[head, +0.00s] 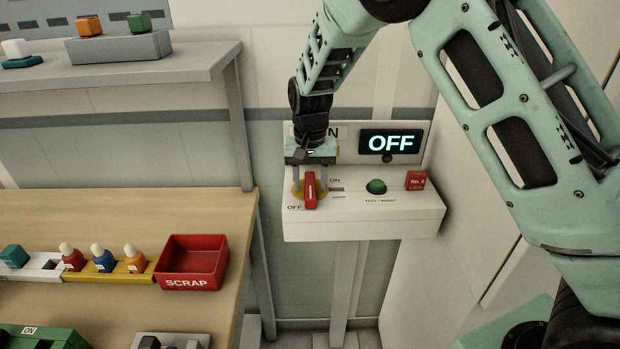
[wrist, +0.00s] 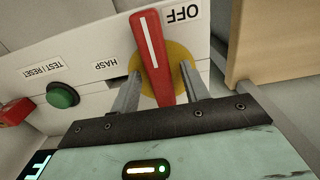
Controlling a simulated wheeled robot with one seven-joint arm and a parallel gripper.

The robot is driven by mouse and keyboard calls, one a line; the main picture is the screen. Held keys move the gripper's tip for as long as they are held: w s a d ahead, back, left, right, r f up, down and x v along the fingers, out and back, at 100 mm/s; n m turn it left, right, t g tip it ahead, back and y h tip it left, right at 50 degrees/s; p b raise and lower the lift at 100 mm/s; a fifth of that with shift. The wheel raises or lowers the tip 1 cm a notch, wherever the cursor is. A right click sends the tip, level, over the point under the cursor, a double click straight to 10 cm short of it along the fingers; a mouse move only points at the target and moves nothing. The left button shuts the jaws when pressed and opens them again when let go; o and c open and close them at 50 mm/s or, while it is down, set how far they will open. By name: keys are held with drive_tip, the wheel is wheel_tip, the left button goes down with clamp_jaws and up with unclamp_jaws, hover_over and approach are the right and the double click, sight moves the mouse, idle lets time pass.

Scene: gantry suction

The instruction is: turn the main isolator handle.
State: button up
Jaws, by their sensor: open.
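The main isolator handle (head: 310,190) is a red bar with a white stripe on a yellow round base, on top of the white isolator box (head: 370,222). It points at the OFF label, and the lit display (head: 390,143) reads OFF. My gripper (head: 310,183) is directly above the handle, pointing down. In the wrist view, its two open fingers (wrist: 160,85) stand on either side of the red handle (wrist: 152,55), over the yellow base (wrist: 181,57), with a gap showing on each side. I cannot tell whether either finger touches it.
A green test/reset button (head: 376,187) and a red tag block (head: 415,180) sit to the right on the box. A wooden bench (head: 120,210) with a red scrap bin (head: 191,262) and several coloured pegs is at the left. A grey shelf (head: 150,72) stands above it.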

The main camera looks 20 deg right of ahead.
drive_tip(key=shift+f, duration=0.1)
clamp_jaws()
drive_tip(key=shift+n, duration=0.3)
drive_tip(key=n, duration=0.4)
drive_tip(key=shift+d+b, duration=0.25)
drive_tip(key=shift+b, duration=0.05)
drive_tip(key=n, duration=0.5)
drive_tip(key=shift+d, duration=0.2)
drive_tip(key=n+p, duration=0.1)
drive_tip(key=n, duration=0.3)
drive_tip(key=shift+w+d, duration=0.15)
drive_tip(key=shift+w+d+n+p, duration=0.15)
drive_tip(key=shift+n+p, duration=0.3)
drive_tip(key=shift+n, duration=1.65)
